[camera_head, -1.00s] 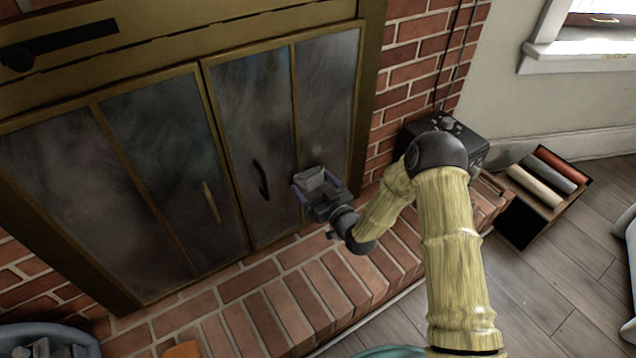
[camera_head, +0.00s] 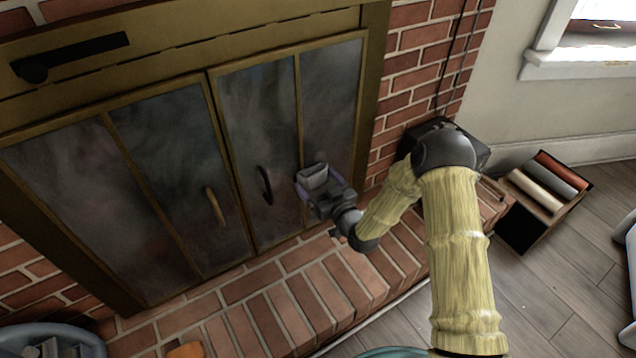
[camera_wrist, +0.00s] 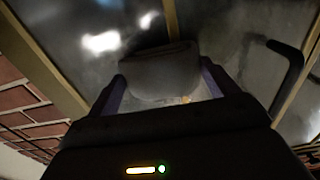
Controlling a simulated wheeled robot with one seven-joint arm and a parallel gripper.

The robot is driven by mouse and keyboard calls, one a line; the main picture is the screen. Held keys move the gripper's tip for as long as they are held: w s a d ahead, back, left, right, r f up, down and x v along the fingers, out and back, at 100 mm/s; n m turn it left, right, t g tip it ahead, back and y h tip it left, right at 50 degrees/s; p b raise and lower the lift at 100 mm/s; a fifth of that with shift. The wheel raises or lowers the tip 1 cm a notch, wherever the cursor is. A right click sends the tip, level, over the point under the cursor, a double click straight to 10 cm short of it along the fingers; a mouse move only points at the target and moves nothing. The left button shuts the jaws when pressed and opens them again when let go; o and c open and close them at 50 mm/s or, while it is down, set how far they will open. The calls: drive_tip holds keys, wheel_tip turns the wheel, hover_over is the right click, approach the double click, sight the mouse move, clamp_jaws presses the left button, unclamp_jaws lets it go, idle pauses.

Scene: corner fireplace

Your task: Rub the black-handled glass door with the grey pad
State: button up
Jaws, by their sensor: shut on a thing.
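The black-handled glass door (camera_head: 259,122) is the right-hand door of the fireplace, with smudgy glass in two panes and a gold frame. Its black handle (camera_head: 265,186) shows left of my gripper, and at the right in the wrist view (camera_wrist: 289,75). My gripper (camera_head: 321,184) is at the lower part of the door's right pane, beside the gold divider. It is shut on the grey pad (camera_head: 313,174), which shows between the purple fingers in the wrist view (camera_wrist: 160,77). The pad is at or very near the glass; contact is not clear.
The left door has a brass handle (camera_head: 214,206). A brick hearth (camera_head: 290,300) runs below the doors. A black box (camera_head: 455,140) stands by the brick wall at right. A crate of coloured rolls (camera_head: 540,195) is on the floor. A blue-grey tub (camera_head: 50,340) is at lower left.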

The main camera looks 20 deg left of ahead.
sight(330, 176)
drive_tip(key=shift+r, duration=0.1)
drive_tip(key=shift+w+d, duration=1.35)
drive_tip(key=shift+w, duration=0.1)
drive_tip(key=shift+w+d+b, duration=0.3)
drive_tip(key=shift+w+d, duration=0.3)
drive_tip(key=shift+w, duration=0.2)
drive_tip(key=shift+w+d+b, duration=0.25)
drive_tip(key=shift+w+d, duration=0.3)
drive_tip(key=shift+w, duration=0.25)
drive_tip(key=shift+r, duration=0.1)
drive_tip(key=shift+r+p, duration=1.1)
drive_tip(key=shift+r, duration=0.5)
drive_tip(key=shift+s, duration=0.1)
